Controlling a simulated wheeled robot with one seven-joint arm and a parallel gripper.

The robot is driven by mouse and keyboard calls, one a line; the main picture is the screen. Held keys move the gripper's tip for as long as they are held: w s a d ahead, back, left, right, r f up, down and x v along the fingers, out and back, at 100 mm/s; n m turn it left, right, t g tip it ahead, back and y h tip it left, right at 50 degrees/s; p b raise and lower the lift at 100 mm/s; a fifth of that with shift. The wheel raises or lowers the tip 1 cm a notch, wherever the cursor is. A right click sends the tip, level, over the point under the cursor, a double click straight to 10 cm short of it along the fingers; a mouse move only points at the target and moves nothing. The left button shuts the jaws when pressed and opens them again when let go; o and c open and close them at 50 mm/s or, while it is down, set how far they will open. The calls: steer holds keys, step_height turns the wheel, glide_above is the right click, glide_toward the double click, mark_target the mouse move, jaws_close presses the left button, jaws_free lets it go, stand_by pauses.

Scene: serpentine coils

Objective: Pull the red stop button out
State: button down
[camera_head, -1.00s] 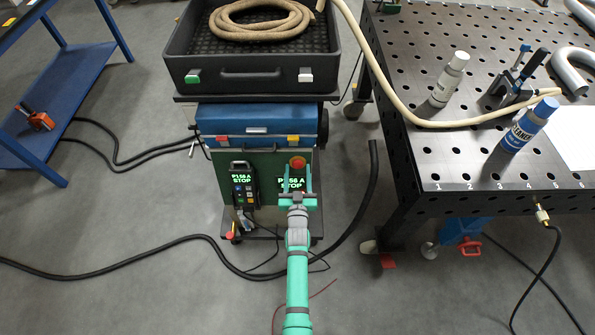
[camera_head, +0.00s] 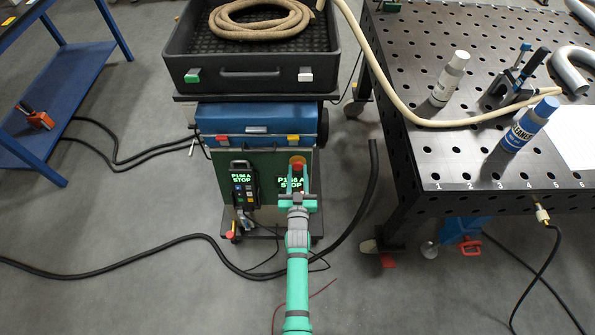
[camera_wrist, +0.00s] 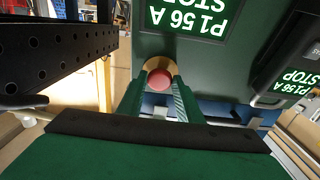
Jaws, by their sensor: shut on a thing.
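The red stop button (camera_head: 297,160) is on the green front panel (camera_head: 318,180) of the cabinet, at its upper right, above a green-lit display reading STOP. In the wrist view the round red button (camera_wrist: 159,80) shows in front of a yellow-orange collar (camera_wrist: 160,64). My gripper (camera_head: 298,170) reaches up to the panel from below. In the wrist view its two green fingers (camera_wrist: 160,84) are on either side of the button, shut on it. Where exactly the fingertips touch the button is partly hidden.
A handheld controller (camera_head: 243,186) with a lit display hangs left of the button. A blue case (camera_head: 255,121) and a black tray (camera_head: 210,76) are above. A perforated table (camera_head: 432,165) stands close on the right. A black hose (camera_head: 374,160) rises beside the cabinet.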

steer(key=shift+s, duration=0.1)
steer(key=c, duration=1.3)
jaws_free()
steer(key=shift+s, duration=0.1)
steer(key=s, duration=1)
steer(key=shift+s, duration=0.35)
steer(key=shift+s, duration=0.1)
steer(key=s+r+g, duration=0.1)
steer(key=s+r, duration=0.1)
steer(key=s, duration=0.9)
steer(key=s+r, duration=0.2)
steer(key=s, duration=0.9)
steer(key=shift+g, duration=0.8)
steer(key=s+r, duration=1.2)
steer(key=s, duration=0.1)
steer(key=shift+s+r, duration=0.15)
